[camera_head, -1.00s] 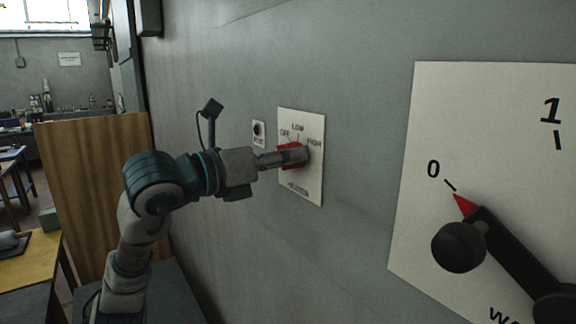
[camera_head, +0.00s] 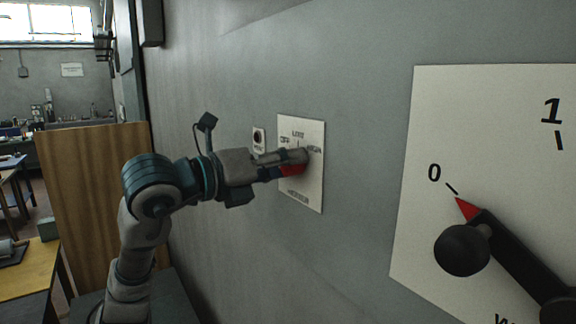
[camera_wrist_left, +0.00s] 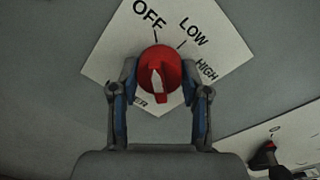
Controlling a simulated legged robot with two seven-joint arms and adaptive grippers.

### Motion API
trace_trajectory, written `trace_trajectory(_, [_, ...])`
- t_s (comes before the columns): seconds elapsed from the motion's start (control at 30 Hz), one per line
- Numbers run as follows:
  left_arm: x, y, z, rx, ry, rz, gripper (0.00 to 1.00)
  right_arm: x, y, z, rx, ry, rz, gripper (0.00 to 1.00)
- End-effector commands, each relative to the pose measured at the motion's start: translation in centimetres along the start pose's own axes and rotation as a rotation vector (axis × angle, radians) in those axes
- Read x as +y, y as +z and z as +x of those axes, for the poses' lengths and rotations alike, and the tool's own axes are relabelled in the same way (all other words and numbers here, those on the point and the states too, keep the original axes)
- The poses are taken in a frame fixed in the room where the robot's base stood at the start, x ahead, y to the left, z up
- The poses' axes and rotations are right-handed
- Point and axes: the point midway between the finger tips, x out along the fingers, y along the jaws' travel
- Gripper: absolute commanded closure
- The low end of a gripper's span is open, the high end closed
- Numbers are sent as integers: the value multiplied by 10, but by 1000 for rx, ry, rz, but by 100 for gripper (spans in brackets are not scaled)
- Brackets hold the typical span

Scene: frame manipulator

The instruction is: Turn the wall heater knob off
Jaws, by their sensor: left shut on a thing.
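The red heater knob (camera_head: 293,170) sits on a white wall plate (camera_head: 312,190) marked OFF, LOW and HIGH. My left gripper (camera_head: 296,163) is at the plate, shut on the knob, with its fingers partly hiding the knob in the head view. In the left wrist view the round red knob (camera_wrist_left: 167,62) lies between the fingertips of my gripper (camera_wrist_left: 160,78), one on each side. The knob carries a white strip; which mark it points to is not clear. The plate (camera_wrist_left: 125,45) appears tilted there. My right gripper is not in view.
A small white plate with a dark round button (camera_head: 258,138) is left of the heater plate. A large white panel (camera_head: 450,110) on the right holds a black lever switch (camera_head: 505,255) with a red tip near 0. A wooden partition (camera_head: 95,210) stands at left.

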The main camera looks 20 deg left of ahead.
Motion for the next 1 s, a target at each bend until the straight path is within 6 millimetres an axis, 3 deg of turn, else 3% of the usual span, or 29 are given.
trace_trajectory(0.07, [2,-2,1,6,4,-1,89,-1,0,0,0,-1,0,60])
trace_trajectory(0.1, [2,-2,1,6,4,-1,44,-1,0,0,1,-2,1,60])
trace_trajectory(0.17, [1,-2,0,5,3,-1,29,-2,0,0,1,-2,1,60])
trace_trajectory(0.57, [1,0,-4,0,1,0,29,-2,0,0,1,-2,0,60])
trace_trajectory(0.67, [0,0,-19,-2,1,2,29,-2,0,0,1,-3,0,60])
trace_trajectory(1.0, [4,2,-94,-3,2,-1,29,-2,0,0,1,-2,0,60])
